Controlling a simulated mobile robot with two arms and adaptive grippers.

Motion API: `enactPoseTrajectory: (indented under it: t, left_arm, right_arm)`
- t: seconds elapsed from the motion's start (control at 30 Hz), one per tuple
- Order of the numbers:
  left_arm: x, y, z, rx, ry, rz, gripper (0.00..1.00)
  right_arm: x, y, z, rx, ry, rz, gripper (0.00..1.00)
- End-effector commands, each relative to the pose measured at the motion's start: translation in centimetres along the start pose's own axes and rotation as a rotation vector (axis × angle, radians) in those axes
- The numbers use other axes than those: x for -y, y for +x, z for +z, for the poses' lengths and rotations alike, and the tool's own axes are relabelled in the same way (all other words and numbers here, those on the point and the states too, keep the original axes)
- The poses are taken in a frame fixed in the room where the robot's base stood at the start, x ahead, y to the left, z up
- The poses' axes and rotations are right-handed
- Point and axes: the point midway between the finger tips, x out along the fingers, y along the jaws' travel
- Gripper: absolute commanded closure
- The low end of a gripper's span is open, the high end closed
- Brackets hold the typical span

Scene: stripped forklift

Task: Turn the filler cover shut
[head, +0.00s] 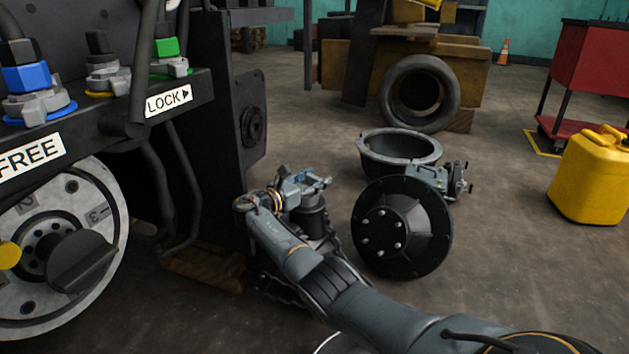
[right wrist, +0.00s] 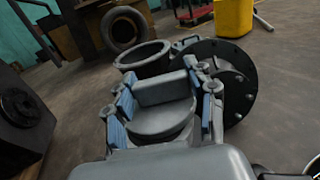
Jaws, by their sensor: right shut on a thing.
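My right gripper (head: 312,186) is low beside the machine's dark side. In the right wrist view its two blue-padded fingers (right wrist: 165,98) are closed on the raised bar of a round grey cover (right wrist: 160,122), which I take as the filler cover. The bar stands between the pads and the disc lies below them. In the head view the gripper largely hides the cover; a dark cylinder (head: 309,218) shows below it. I cannot tell how far the cover is turned. My left gripper is not in view.
A black bolted disc (head: 402,227) and an open round bowl (head: 372,159) stand close right of the gripper, with a grey bracket (head: 428,178) between them. The lever panel (head: 112,107) is at left. A yellow canister (head: 590,178) and a tyre (head: 452,90) stand farther off.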

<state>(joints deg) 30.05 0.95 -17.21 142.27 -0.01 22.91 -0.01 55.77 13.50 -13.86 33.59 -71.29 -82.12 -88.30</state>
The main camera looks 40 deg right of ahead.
Motion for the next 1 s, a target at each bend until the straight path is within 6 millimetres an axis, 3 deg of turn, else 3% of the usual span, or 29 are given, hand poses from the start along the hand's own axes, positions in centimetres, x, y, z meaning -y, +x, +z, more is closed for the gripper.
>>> enactPoseTrajectory:
  t: [0.2, 0.23, 0.33, 0.73, 0.87, 1.0]
  left_arm:
    - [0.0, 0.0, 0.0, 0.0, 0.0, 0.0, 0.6]
    - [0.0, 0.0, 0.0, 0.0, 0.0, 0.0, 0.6]
    - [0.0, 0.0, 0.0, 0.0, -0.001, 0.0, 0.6]
    - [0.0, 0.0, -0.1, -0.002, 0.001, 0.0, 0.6]
    - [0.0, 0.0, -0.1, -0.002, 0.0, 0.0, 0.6]
    - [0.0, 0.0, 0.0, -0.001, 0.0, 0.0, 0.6]
  right_arm:
    - [0.0, 0.1, -0.1, -0.002, 0.001, -0.001, 1.0]
    - [0.0, 0.1, -0.1, -0.002, 0.001, -0.001, 0.41]
    - [0.0, 0.1, -0.1, -0.002, 0.001, 0.0, 0.21]
    - [0.0, -0.4, -0.1, -0.001, 0.0, 0.001, 0.21]
    - [-0.1, -2.1, -0.1, -0.001, 0.001, 0.003, 0.21]
    - [-0.1, -5.2, -0.1, -0.002, 0.001, 0.004, 0.21]
